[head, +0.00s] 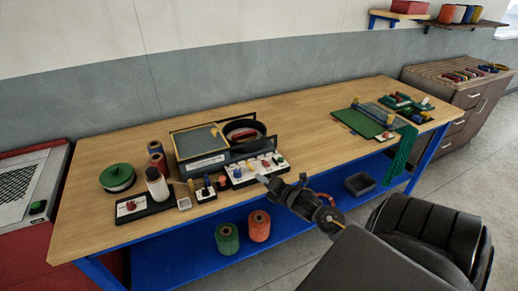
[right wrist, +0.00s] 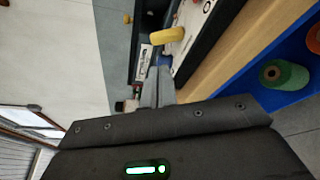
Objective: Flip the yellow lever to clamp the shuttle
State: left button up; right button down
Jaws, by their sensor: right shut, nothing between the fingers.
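My right gripper (head: 263,179) is at the front edge of the workbench, before the white panel with coloured knobs (head: 236,177). Its fingers are together and empty; they also show in the right wrist view (right wrist: 157,82). A yellow handle (right wrist: 169,35) stands out beyond the fingertips in the right wrist view, apart from them. I cannot tell for sure whether it is the task's yellow lever. In the head view, a small upright yellow piece (head: 191,187) stands left of the panel. I cannot make out the shuttle. My left gripper is not in view.
A green mat (head: 357,123) lies at the right. The bench middle (head: 305,130) is clear.

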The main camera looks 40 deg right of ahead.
aim_at(247, 177)
jog(key=w+b, duration=0.1)
jog(key=w, duration=0.1)
jog(key=w+f+b, duration=0.1)
jog(key=w, duration=0.2)
jog(key=w+b, duration=0.1)
jog(key=w, duration=0.1)
jog(key=shift+w+d+f, duration=0.15)
jog(key=shift+w+f, duration=0.1)
jog(key=shift+w, duration=0.3)
jog(key=shift+r, duration=0.1)
